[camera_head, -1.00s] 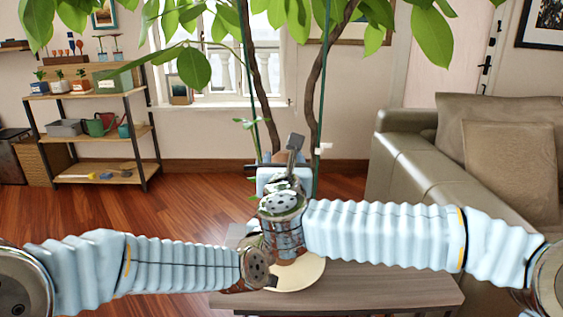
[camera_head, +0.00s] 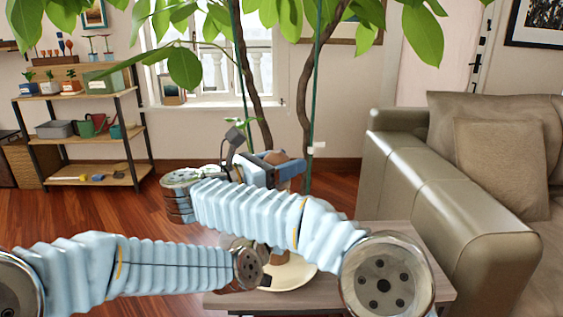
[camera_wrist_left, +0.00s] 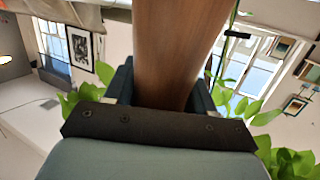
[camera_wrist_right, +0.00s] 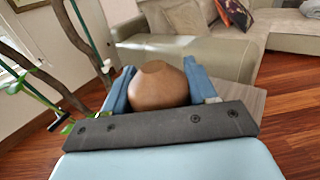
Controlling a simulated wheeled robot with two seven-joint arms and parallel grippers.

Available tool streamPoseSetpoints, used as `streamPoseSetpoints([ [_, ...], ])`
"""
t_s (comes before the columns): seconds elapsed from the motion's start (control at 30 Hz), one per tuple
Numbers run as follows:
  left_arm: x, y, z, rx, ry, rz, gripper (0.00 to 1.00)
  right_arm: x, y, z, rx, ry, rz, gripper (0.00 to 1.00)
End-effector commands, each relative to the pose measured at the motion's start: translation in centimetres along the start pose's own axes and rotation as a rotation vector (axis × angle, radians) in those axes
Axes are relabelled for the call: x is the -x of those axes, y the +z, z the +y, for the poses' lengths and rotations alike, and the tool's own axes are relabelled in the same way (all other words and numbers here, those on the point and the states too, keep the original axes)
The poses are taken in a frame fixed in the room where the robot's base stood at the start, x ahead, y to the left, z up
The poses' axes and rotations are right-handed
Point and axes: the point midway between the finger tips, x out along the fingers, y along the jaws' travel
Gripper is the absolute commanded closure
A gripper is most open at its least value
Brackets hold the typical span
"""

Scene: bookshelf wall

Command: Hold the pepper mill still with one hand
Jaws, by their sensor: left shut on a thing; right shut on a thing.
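The pepper mill is brown wood, and its body (camera_wrist_left: 178,50) fills the space between the fingers of my left gripper (camera_wrist_left: 165,88) in the left wrist view. In the right wrist view its rounded top (camera_wrist_right: 158,88) sits between the blue fingers of my right gripper (camera_head: 278,163). Both grippers are shut on the mill, the right one at the top and the left one lower. In the head view my right arm hides most of the mill and the left fingers.
A round cream plate (camera_head: 290,277) lies on the low wooden table (camera_head: 322,292) under my arms. A potted tree's thin trunks (camera_head: 304,110) rise just behind. A grey-green sofa (camera_head: 440,190) stands at the right and a shelf rack (camera_head: 90,130) at the back left.

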Motion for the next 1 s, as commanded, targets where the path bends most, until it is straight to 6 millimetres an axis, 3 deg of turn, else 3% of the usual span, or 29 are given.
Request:
streamPoseSetpoints([
  [0.4,0.07,0.19,0.03,0.002,0.001,-0.003,0.87,-0.18,-0.52,-0.27,0.01,-0.214,0.003,0.74],
  [1.0,0.05,0.15,-0.04,0.002,-0.001,-0.002,0.87,-0.05,-0.4,-0.41,0.005,-0.246,0.004,0.74],
])
